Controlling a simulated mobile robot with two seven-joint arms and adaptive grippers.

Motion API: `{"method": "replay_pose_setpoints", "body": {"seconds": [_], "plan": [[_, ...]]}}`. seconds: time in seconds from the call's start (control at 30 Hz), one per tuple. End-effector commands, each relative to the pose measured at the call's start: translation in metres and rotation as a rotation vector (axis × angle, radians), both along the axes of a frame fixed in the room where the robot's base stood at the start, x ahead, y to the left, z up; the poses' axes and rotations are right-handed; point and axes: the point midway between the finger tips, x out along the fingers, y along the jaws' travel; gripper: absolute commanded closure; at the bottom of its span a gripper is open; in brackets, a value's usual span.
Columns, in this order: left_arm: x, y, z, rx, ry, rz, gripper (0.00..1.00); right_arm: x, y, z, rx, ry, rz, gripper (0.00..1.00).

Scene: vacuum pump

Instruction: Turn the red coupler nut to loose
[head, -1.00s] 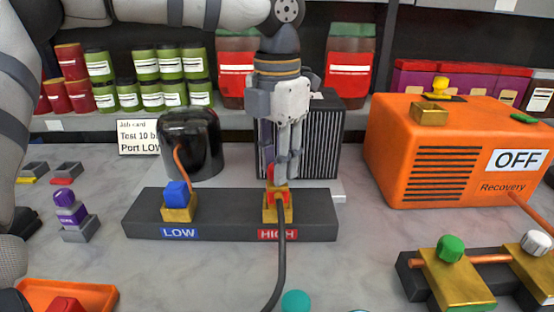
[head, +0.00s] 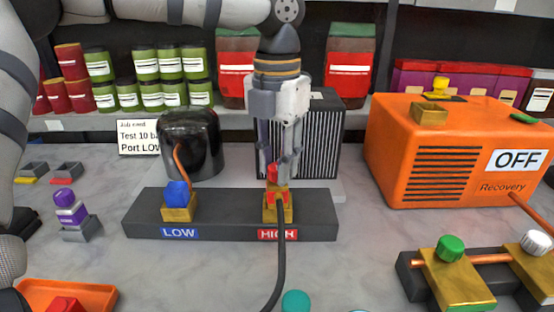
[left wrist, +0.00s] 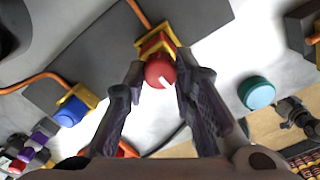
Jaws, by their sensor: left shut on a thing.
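The red coupler nut (head: 272,173) sits on the brass fitting of the port labelled HIGH (head: 278,234), at the right of the dark manifold block (head: 228,222). My left gripper (head: 277,172) comes down from above, with its fingers around the nut. In the left wrist view the nut (left wrist: 160,72) is a round red knob with a white mark, held between the two fingertips (left wrist: 159,75). The fingers partly cover the nut in the head view. A black hose (head: 281,265) runs from the HIGH port towards the front. My right gripper is not in view.
A blue nut (head: 177,193) stands on the LOW port to the left. A black pump (head: 190,145) and a finned block (head: 325,140) stand behind the manifold. An orange recovery unit (head: 425,145) marked OFF and a brass valve block (head: 455,278) are at right.

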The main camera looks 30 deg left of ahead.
Motion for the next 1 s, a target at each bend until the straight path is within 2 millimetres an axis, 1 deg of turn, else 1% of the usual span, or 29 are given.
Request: {"method": "replay_pose_setpoints", "body": {"seconds": [0.03,0.07,0.1,0.37,0.47,0.57,0.7,0.8,0.9,1.0], "plan": [[0.0,0.0,0.0,0.001,0.0,0.0,0.71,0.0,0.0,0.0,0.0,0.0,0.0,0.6],[0.0,0.0,0.0,0.0,0.0,0.0,0.64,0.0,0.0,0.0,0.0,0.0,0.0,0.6],[0.0,0.0,0.0,0.0,0.0,0.0,0.55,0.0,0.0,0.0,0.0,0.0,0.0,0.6],[0.0,0.0,0.0,0.0,0.0,-0.001,0.55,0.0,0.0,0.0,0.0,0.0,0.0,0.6],[0.001,0.0,0.007,0.0,-0.004,0.0,0.55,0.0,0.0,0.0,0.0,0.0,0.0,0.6],[0.001,0.0,0.028,0.0,-0.005,0.001,0.55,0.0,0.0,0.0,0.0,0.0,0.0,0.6],[0.001,0.0,0.068,0.001,-0.006,0.001,0.55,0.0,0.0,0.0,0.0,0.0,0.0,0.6],[0.001,0.0,0.092,0.0,-0.005,0.001,0.55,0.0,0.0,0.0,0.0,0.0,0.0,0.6],[0.001,0.0,0.109,0.0,-0.003,0.001,0.55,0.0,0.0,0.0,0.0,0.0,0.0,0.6],[0.0,0.0,0.118,0.0,-0.001,-0.001,0.55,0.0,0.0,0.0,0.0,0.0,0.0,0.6]]}}
